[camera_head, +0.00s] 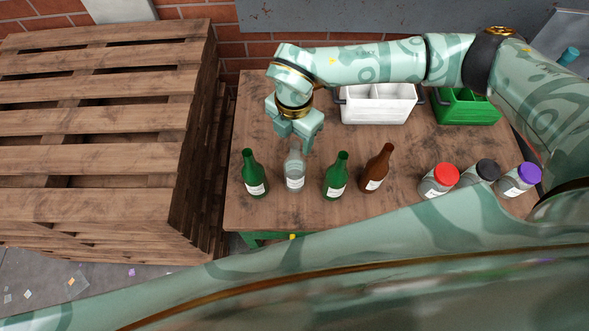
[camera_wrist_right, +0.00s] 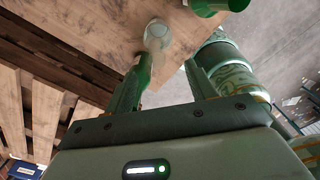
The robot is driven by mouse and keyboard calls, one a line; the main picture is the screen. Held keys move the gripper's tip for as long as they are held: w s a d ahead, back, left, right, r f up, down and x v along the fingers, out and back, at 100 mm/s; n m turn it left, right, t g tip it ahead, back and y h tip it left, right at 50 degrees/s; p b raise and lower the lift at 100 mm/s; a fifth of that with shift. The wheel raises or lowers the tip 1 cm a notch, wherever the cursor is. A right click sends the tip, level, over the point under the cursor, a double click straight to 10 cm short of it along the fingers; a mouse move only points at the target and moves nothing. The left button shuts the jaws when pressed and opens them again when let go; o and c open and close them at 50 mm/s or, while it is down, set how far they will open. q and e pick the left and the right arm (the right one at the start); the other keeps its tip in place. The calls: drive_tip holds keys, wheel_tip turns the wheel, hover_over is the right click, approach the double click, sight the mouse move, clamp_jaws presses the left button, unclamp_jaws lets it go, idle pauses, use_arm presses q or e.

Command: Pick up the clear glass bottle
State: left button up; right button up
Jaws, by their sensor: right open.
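The clear glass bottle (camera_head: 295,172) stands upright on the wooden table, with a white label, between two green bottles. My right gripper (camera_head: 298,136) is open and empty, with its fingers around or just above the bottle's neck; I cannot tell if they touch it. In the right wrist view, the clear bottle (camera_wrist_right: 157,36) shows beyond the open fingers of the right gripper (camera_wrist_right: 163,84). The bottle's top is partly hidden by the gripper in the head view. My left gripper is not in view.
Green bottles (camera_head: 254,174) (camera_head: 336,177) flank the clear one closely. A brown bottle (camera_head: 376,169) and several lidded jars (camera_head: 437,181) stand to the right. A white crate (camera_head: 376,113) and green crate (camera_head: 466,112) are behind. Stacked pallets (camera_head: 100,120) stand left.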

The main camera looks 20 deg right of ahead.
sight(295, 152)
wheel_tip(295, 152, down, 3)
drive_tip(key=shift+w+r, duration=0.1)
drive_tip(key=shift+r, duration=0.1)
drive_tip(key=shift+f, duration=0.25)
drive_tip(key=f, duration=0.5)
drive_tip(key=shift+w+d, duration=0.15)
drive_tip(key=shift+w, duration=0.1)
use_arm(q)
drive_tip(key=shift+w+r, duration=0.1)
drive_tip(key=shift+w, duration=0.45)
use_arm(e)
clamp_jaws()
